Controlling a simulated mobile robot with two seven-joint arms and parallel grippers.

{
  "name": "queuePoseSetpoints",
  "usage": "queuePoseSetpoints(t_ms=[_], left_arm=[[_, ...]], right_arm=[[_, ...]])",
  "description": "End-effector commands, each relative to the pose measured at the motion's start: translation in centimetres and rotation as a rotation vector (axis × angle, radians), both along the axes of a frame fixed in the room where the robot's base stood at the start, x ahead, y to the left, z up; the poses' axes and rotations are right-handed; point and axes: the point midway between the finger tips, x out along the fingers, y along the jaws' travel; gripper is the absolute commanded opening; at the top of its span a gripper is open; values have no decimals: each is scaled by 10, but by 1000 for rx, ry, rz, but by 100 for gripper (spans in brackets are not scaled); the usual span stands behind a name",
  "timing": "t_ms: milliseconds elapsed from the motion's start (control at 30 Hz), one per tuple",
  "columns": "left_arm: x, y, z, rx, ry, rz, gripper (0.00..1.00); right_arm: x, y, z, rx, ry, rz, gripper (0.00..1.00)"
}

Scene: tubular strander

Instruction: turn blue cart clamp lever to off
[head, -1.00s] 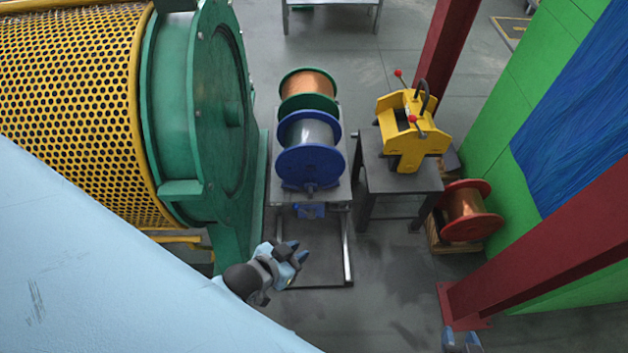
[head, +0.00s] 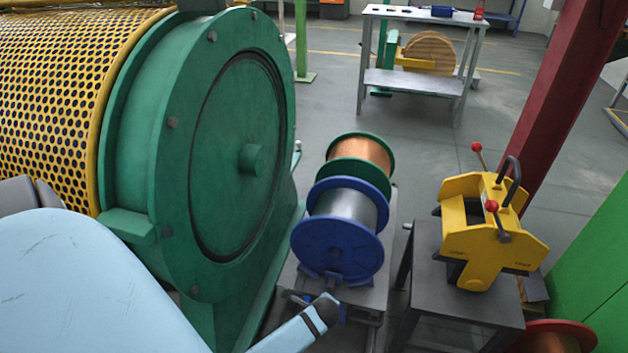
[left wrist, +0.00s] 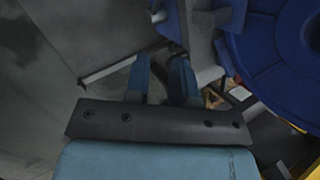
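The blue cart clamp (head: 350,313) is on the near end of the cart (head: 372,300), below the blue spool (head: 337,249). Its lever cannot be made out; my left gripper covers much of that spot in the head view. My left gripper (head: 328,306) is low at the cart's near end, by the clamp. In the left wrist view its two blue fingers (left wrist: 160,72) are apart with nothing visible between them. The blue spool (left wrist: 275,55) fills the right of that view. My right gripper is not in view.
The large green strander drum (head: 235,160) stands close on the left of the cart. A copper spool (head: 362,154) sits behind the blue one. A dark table (head: 465,300) with a yellow red-knobbed device (head: 485,235) stands to the right. Open floor lies behind.

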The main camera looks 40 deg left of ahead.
Motion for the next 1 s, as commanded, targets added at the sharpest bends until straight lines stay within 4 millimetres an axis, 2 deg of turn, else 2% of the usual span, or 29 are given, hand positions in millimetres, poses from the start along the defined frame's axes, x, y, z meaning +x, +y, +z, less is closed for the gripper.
queuePoseSetpoints(t_ms=[33, 267, 367, 667, 800, 1000], left_arm=[[2, 2, -15, 17, 25, -14, 23], [8, 11, -30, 50, 69, -42, 23], [12, 16, -44, 49, 68, -43, 23], [31, 41, -102, 47, 66, -42, 23], [38, 50, -122, 47, 66, -42, 23], [44, 58, -138, 48, 66, -43, 23]], right_arm=[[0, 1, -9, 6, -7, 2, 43], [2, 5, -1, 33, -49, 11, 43], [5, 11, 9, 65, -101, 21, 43], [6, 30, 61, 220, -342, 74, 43], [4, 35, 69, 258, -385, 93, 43], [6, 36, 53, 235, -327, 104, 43]])
